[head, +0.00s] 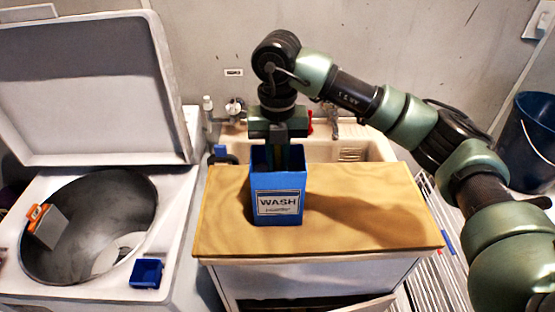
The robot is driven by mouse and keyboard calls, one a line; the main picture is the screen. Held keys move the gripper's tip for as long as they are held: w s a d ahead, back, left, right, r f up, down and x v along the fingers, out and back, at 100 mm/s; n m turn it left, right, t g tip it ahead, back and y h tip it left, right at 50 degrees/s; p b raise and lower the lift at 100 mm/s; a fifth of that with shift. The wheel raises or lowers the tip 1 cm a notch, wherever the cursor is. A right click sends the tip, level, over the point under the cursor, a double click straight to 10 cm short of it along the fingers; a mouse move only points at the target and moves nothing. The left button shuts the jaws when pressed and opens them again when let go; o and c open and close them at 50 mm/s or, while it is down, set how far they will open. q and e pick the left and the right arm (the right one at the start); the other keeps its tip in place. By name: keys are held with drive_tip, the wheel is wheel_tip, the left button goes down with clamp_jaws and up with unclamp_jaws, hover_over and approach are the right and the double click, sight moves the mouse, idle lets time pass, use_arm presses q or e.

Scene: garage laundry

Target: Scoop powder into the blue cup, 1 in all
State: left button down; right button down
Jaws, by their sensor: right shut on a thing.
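The blue powder box (278,200) labelled WASH stands upright on the wooden top. My right gripper (279,158) points straight down into its open top. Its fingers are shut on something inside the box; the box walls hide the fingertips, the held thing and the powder. The small blue cup (147,273) is open and square, on the white front rim of the washer at the lower left, apart from the gripper. My left gripper is not in view.
The wooden counter (370,210) is clear right of the box. The washer's drum (90,210) is open, with a grey, orange-edged thing (46,224) at its left wall and its lid (90,90) raised. Behind are a sink (345,150) and taps; a dark bucket (532,145) is right.

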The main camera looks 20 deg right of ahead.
drive_tip(key=shift+r+p, duration=3.9)
drive_tip(key=shift+r, duration=3.05)
